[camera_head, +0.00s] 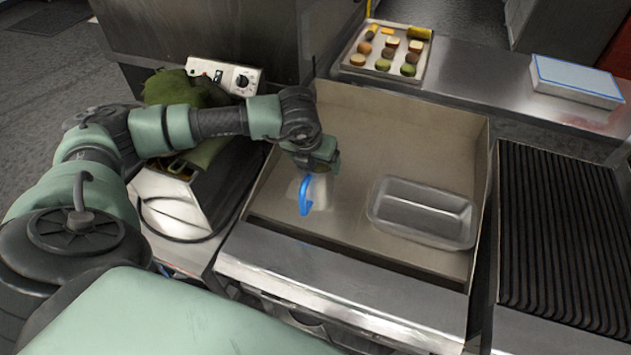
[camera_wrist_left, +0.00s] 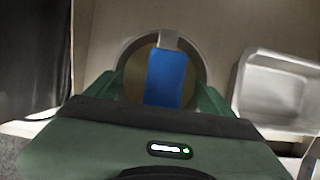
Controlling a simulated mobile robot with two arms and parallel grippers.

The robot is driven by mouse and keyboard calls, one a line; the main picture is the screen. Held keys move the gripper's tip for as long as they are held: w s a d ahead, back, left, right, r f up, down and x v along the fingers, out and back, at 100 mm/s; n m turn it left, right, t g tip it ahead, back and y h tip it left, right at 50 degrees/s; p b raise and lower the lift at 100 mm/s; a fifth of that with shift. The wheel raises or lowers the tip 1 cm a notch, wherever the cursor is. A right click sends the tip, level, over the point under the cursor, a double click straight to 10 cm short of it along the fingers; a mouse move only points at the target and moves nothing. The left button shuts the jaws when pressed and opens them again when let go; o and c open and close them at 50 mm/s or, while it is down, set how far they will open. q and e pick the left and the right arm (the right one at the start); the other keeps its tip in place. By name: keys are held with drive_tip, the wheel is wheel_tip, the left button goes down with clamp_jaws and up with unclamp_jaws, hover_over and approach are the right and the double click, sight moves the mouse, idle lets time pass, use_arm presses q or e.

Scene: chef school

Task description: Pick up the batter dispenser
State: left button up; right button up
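The batter dispenser (camera_head: 321,191) is a whitish container with a blue handle (camera_head: 305,195). It stands on the griddle's flat surface, left of a metal pan. My left gripper (camera_head: 316,168) is over it from above and hides its upper part. In the left wrist view the dispenser's round rim and blue handle (camera_wrist_left: 167,78) lie between the two green fingers of my left gripper (camera_wrist_left: 160,90). The fingers are spread, one on each side; firm contact does not show. My right gripper is in neither view.
The empty metal pan (camera_head: 424,212) sits on the griddle (camera_head: 385,130) at the right. A ribbed grill (camera_head: 565,235) lies further right. A food tray (camera_head: 383,72) and a blue-white box (camera_head: 575,82) are on the back counter. A green bag (camera_head: 185,90) is at the left.

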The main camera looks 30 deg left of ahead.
use_arm(q)
drive_tip(key=c, duration=0.4)
drive_tip(key=shift+w+a+r, duration=0.1)
drive_tip(key=shift+r, duration=0.05)
drive_tip(key=shift+c, duration=0.2)
drive_tip(key=shift+r, duration=0.1)
